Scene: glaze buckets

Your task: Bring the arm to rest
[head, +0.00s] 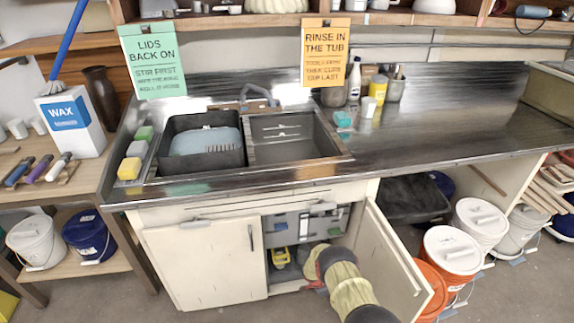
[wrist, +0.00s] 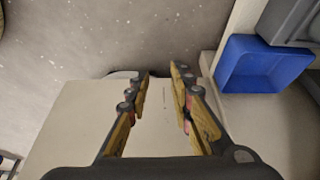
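My arm reaches from the bottom of the head view up to the open cabinet under the sink. In the wrist view my gripper (wrist: 160,72) is open, its two fingers spread apart with nothing held between them. A flat pale panel (wrist: 75,130) lies beyond and below the fingers. In the head view my own arm hides most of the gripper at the cabinet opening. The cabinet's right door (head: 392,258) stands swung open just right of my arm, and its left door (head: 205,262) is shut.
A blue bin (wrist: 262,65) is right of the fingers. A yellow item (head: 280,257) sits inside the cabinet. An orange bucket with a white lid (head: 452,250) and other buckets stand right of the open door. A black tub (head: 201,143) is in the sink. Floor in front is partly clear.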

